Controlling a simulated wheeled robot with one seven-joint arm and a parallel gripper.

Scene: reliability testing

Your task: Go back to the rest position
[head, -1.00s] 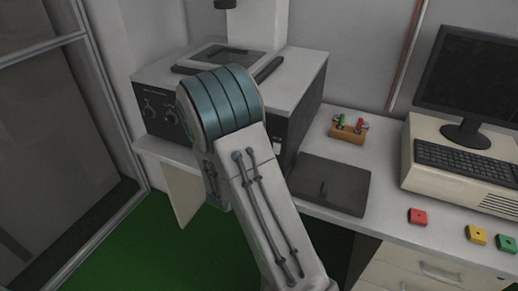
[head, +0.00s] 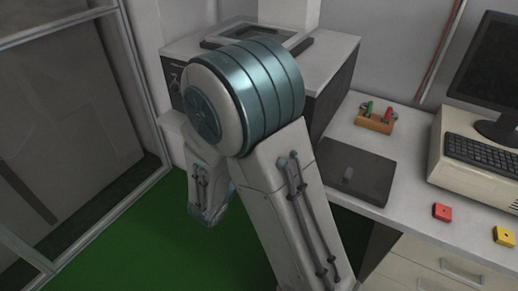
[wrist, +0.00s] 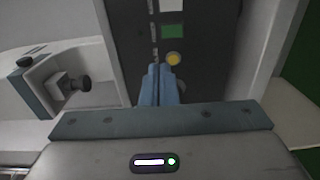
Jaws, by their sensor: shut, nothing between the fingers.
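My gripper (wrist: 160,72) shows in the wrist view with its two blue fingers together and nothing between them. Beyond the fingertips is a dark panel with a yellow round button (wrist: 173,59), a green square (wrist: 172,32) and a white square above it. The fingertips appear just below the yellow button; I cannot tell whether they touch anything. In the head view my arm is bent in front of the bench, and the gripper itself is hidden behind it.
A boxy machine (head: 333,97) stands on the bench behind my arm. To the right are a dark flat plate (head: 350,172), a wooden holder (head: 375,121), a red block (head: 442,212), a yellow block (head: 504,236), a keyboard (head: 485,158) and a monitor (head: 487,70). Green floor (head: 110,255) is clear at left.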

